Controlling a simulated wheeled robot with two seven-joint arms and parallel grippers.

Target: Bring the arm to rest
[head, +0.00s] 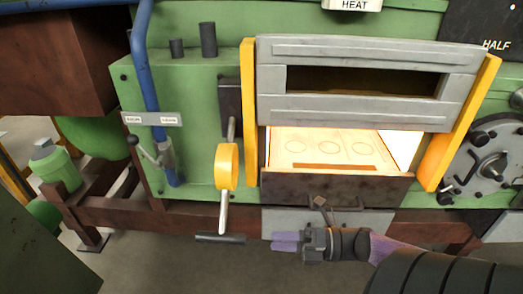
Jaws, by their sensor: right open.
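My right gripper (276,241) is in front of the furnace, below its front edge. Its lilac fingers point left and it is open, with nothing seen between them. My right arm (440,275) comes in from the lower right. My left arm and gripper are not in view. The furnace door (360,110), grey with a dark slot, is raised between two yellow side rails. Below it the glowing furnace bed (290,150) shows, with three round outlines and a dark reddish strip (333,167) near its front.
A lever with a yellow ring (227,167) hangs left of the furnace, its dark crossbar (220,238) left of my right gripper. A handwheel (491,167) is at the right. A blue pipe (147,75) and a green motor (55,165) are at the left. Open floor shows below.

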